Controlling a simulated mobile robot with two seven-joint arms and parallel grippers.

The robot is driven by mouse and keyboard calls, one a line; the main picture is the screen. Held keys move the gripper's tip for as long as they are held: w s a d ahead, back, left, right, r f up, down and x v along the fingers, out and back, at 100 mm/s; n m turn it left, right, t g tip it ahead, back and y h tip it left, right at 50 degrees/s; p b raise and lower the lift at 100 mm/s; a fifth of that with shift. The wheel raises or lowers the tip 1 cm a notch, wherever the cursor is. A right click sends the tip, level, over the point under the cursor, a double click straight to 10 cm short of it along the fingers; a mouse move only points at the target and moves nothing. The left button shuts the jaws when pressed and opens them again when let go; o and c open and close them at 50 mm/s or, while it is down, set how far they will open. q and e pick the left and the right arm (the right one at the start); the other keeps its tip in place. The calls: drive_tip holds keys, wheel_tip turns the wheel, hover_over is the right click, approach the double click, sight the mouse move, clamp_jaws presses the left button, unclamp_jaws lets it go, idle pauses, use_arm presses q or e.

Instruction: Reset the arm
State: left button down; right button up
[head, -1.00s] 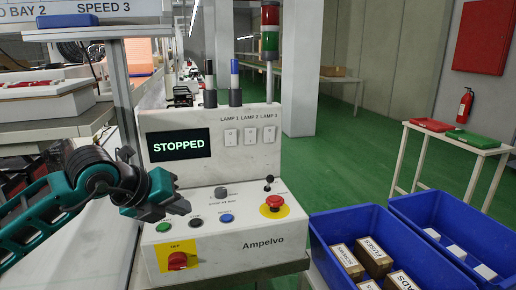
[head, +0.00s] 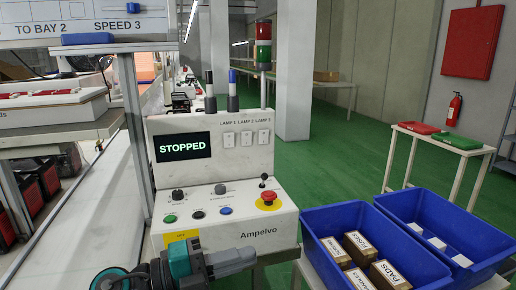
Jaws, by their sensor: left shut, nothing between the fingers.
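My left arm shows at the bottom of the head view, teal and dark grey. My left gripper (head: 246,258) is shut and empty, low in front of the control panel (head: 275,226). It hides part of the yellow plate (head: 180,237) at the panel's lower left. The panel carries a green button (head: 170,218), a black button (head: 198,214), a blue button (head: 226,210) and a red emergency button (head: 268,197). Its display (head: 182,147) reads STOPPED. My right gripper is out of view.
Two blue bins (head: 333,214) stand at the lower right; the nearer holds several labelled boxes. A white table (head: 421,136) with a red and a green tray stands behind them. A conveyor line runs at the left. Green floor is clear at the centre right.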

use_arm(q)
drive_tip(key=a+f+n+t+y+p, duration=0.2)
drive_tip(key=a+f+n+t+y, duration=0.8)
drive_tip(key=n, duration=0.9)
drive_tip(key=s+a+f+n+g+y, duration=0.2)
drive_tip(key=s+f+n+g, duration=0.1)
drive_tip(key=s+f, duration=0.4)
drive_tip(key=s+a+f+n+g+y, duration=0.2)
drive_tip(key=s+f+n, duration=0.3)
drive_tip(key=f, duration=0.4)
drive_tip(key=shift+s+a+f+g+y, duration=0.35)
drive_tip(key=shift+s+y, duration=0.25)
drive_tip(key=shift+s, duration=0.25)
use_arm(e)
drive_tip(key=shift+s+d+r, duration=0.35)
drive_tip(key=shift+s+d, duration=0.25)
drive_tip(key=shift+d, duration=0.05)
use_arm(q)
drive_tip(key=shift+d+r, duration=0.1)
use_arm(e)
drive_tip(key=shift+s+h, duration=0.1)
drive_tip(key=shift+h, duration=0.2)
use_arm(q)
drive_tip(key=shift+p, duration=0.3)
